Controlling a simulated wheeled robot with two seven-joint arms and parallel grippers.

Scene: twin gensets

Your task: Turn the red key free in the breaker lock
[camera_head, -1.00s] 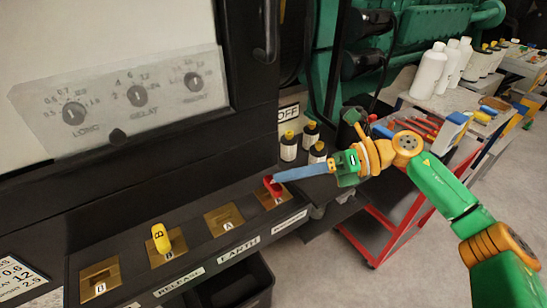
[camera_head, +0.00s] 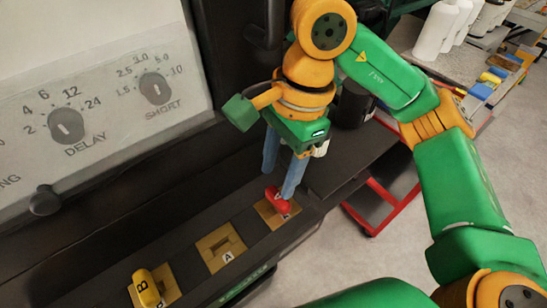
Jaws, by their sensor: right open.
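The red key (camera_head: 275,200) stands in the rightmost brass lock plate (camera_head: 266,212) of the dark panel ledge. My right gripper (camera_head: 278,184) points down over it, its two blue fingers spread apart. The nearer finger's tip is at the key and overlaps part of it; I cannot tell whether it touches. The farther finger ends up and to the left of the key. The key is not clasped between the fingers. My left gripper is out of view.
A brass plate marked A (camera_head: 228,257) sits left of the red key, and a yellow key marked B (camera_head: 146,288) further left. The dial panel (camera_head: 110,110) rises behind the ledge. A red-framed cart (camera_head: 372,228) and white bottles (camera_head: 436,32) stand to the right.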

